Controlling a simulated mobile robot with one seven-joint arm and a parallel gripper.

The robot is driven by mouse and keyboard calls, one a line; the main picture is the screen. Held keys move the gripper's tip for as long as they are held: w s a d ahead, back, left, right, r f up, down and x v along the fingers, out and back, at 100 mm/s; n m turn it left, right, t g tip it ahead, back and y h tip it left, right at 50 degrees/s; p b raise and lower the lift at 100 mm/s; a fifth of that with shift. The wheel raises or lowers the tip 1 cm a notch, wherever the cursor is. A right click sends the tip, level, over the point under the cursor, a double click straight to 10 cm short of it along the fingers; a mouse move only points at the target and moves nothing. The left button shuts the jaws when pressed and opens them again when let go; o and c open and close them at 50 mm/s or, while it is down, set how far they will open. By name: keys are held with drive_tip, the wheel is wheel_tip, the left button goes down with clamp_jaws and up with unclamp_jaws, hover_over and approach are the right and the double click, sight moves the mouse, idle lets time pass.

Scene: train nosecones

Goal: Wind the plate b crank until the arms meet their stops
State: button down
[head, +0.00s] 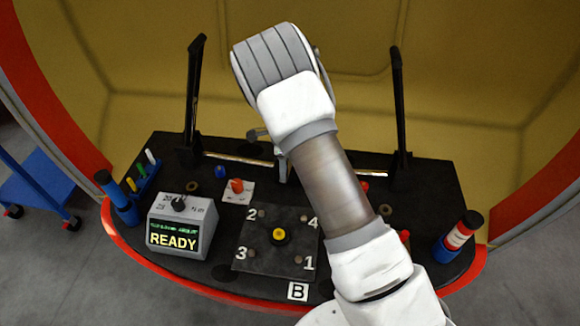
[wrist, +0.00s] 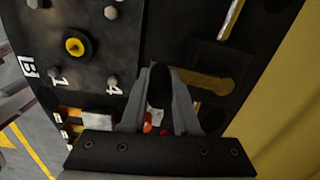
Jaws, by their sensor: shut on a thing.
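Plate B (head: 252,252) is a dark square plate with a yellow centre and bolts numbered 1 to 4; it also shows in the wrist view (wrist: 103,38). My gripper (wrist: 160,80) is shut on a black upright piece, seemingly the crank handle (wrist: 158,88), beside the plate near bolt 4. In the head view my arm hides the fingertips and most of the crank. Two black arms stand nearly upright at the back, the left arm (head: 193,95) and the right arm (head: 399,100). I cannot tell whether they touch any stops.
A grey box (head: 180,222) shows READY at the left, with a dial on top. Blue holders with coloured pegs (head: 145,178) stand behind it. A red, white and blue cylinder (head: 459,236) stands at the right. A metal bar (head: 235,159) runs between the arms' feet.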

drive_tip(key=shift+w+a+r, duration=0.15)
drive_tip(key=shift+w+a, duration=0.05)
drive_tip(key=shift+a, duration=0.55)
drive_tip(key=shift+w+a, duration=0.1)
drive_tip(key=shift+a, duration=0.05)
drive_tip(key=c, duration=0.7)
unclamp_jaws()
drive_tip(key=shift+o, duration=0.3)
drive_tip(key=shift+d, duration=0.2)
wheel_tip(320, 180, up, 17)
drive_tip(key=p, duration=0.1)
drive_tip(key=shift+r+p, duration=0.15)
drive_tip(key=shift+p, duration=0.25)
